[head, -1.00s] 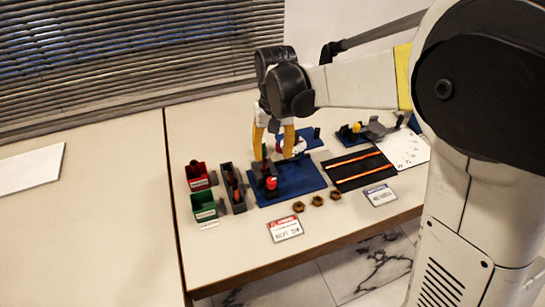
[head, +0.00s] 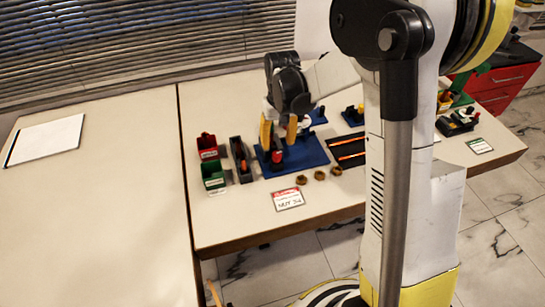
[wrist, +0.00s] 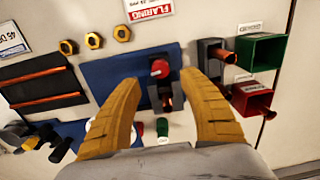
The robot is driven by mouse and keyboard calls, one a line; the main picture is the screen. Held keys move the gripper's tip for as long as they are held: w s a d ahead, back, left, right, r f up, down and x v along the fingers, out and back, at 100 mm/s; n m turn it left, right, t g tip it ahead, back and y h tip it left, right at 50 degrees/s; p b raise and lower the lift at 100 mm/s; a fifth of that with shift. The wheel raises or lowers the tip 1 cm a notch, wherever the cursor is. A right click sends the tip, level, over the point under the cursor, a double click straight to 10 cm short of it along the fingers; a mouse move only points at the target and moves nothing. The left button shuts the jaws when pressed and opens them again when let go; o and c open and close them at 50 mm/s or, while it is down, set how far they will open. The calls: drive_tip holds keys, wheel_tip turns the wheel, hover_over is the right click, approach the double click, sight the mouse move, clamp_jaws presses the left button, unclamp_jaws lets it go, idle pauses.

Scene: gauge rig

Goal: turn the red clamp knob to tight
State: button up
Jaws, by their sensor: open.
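The red clamp knob (wrist: 160,68) sits on a dark clamp block on a blue base plate (wrist: 105,78). In the head view the red knob (head: 277,157) shows just below my gripper (head: 279,130). In the wrist view my gripper (wrist: 163,105) has its two yellow fingers spread wide, with nothing between the tips. The knob and clamp block appear between and beyond the fingers, apart from them. The knob's mark for tight cannot be made out.
A red bin (head: 208,146), a green bin (head: 213,174) and a grey holder (head: 241,160) stand left of the plate. Several brass nuts (head: 301,180) and a red-topped label card (head: 288,198) lie in front.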

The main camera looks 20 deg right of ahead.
sight(277, 153)
wheel_tip(277, 153, down, 6)
drive_tip(key=shift+a+f+b, duration=0.1)
drive_tip(key=shift+b, duration=0.85)
